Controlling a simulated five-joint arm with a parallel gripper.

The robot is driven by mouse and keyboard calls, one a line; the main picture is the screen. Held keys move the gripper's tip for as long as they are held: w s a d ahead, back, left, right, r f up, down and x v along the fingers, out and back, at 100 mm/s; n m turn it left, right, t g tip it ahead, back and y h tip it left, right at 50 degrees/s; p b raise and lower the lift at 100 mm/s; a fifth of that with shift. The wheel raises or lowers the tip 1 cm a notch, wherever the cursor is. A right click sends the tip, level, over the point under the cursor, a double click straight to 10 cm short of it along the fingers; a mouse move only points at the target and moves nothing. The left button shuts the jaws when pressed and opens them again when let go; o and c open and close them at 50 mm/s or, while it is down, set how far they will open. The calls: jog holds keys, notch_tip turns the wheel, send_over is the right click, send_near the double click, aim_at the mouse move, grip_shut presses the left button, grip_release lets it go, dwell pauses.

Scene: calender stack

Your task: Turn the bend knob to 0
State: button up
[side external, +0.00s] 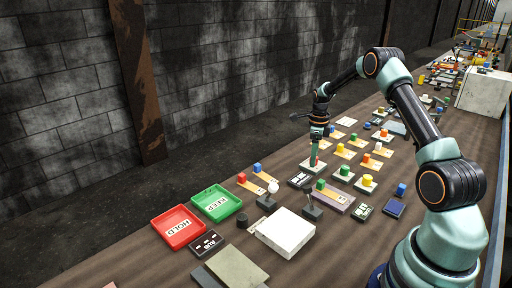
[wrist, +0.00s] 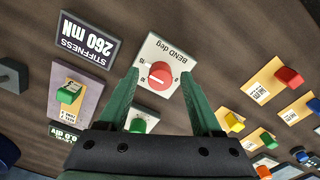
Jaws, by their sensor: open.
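The bend knob (wrist: 160,75) is a round red dial on a white plate marked "BEND deg" (wrist: 176,52), near the middle of the wrist view. A small pale mark shows on the dial, but I cannot read its setting. My gripper (wrist: 160,78) is open, with one green finger on each side of the dial. Visible gaps separate the fingers from the dial in this view. In the side view my gripper (side external: 314,160) points down over the white knob plate (side external: 318,168) and hides most of the dial. I cannot tell its exact height above the plate.
A dark display reading "STIFFNESS 260 mN" (wrist: 86,43) lies beside the plate. A green-knobbed slider (wrist: 70,93) and several coloured blocks on tan cards stand close by. Red (side external: 180,228) and green (side external: 217,202) trays lie toward the front left, near a white box (side external: 286,230).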

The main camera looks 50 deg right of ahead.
grip_shut()
